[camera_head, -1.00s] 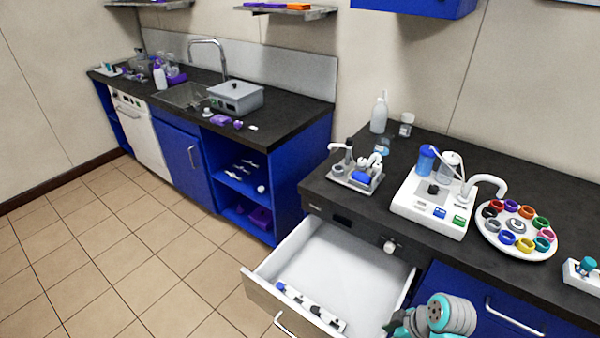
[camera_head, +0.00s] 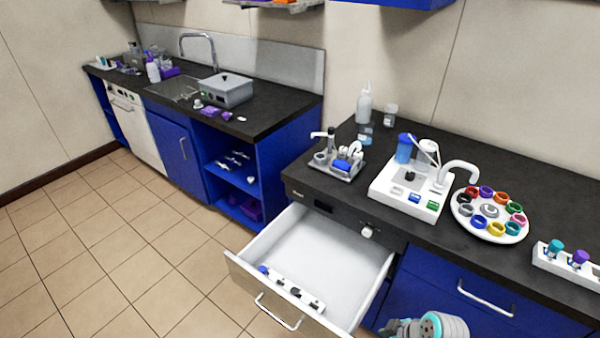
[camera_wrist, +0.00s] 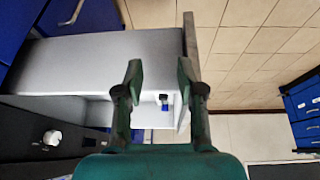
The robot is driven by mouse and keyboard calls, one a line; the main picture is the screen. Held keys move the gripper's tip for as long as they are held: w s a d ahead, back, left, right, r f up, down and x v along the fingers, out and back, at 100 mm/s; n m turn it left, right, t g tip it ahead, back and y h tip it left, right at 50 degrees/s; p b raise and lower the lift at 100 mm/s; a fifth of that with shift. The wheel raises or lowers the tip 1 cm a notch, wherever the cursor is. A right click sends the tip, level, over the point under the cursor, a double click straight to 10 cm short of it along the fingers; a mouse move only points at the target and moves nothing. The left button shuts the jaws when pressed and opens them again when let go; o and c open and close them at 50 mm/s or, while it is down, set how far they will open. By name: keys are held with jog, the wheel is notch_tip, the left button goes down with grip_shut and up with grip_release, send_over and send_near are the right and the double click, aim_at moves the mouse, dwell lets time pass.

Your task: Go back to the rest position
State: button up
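My gripper (camera_wrist: 158,82) shows in the wrist view with its two green fingers spread apart and nothing between them. In the head view only a teal and white part of my arm shows at the bottom edge; the fingers cannot be made out there. An open white drawer (camera_head: 335,262) stands pulled out below the dark counter, and its inside also shows in the wrist view (camera_wrist: 95,65), beyond the fingers. A rack with several small tools (camera_head: 290,288) lies along the drawer's front.
The dark counter (camera_head: 540,190) carries a white bioreactor unit (camera_head: 405,195), a round tray of coloured rings (camera_head: 490,232), a pipette stand (camera_head: 338,160) and a white vial rack (camera_head: 565,265). A sink bench (camera_head: 285,100) stands at the left. The tiled floor (camera_head: 110,240) is clear.

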jog(key=s+a+f+m+t+h, duration=0.25)
jog(key=s+m+t, duration=0.3)
jog(key=s, duration=1.05)
jog(key=s+r+m+t, duration=0.2)
jog(key=s+r+t, duration=0.1)
jog(key=s+r, duration=0.4)
jog(key=s+r+m+t+h, duration=0.1)
jog(key=s+r+m+t, duration=0.2)
jog(key=s+r, duration=0.5)
notch_tip(320, 180, up, 5)
jog(key=shift+s+a+f, duration=0.1)
jog(key=shift+s+a, duration=0.05)
jog(key=shift+a, duration=0.05)
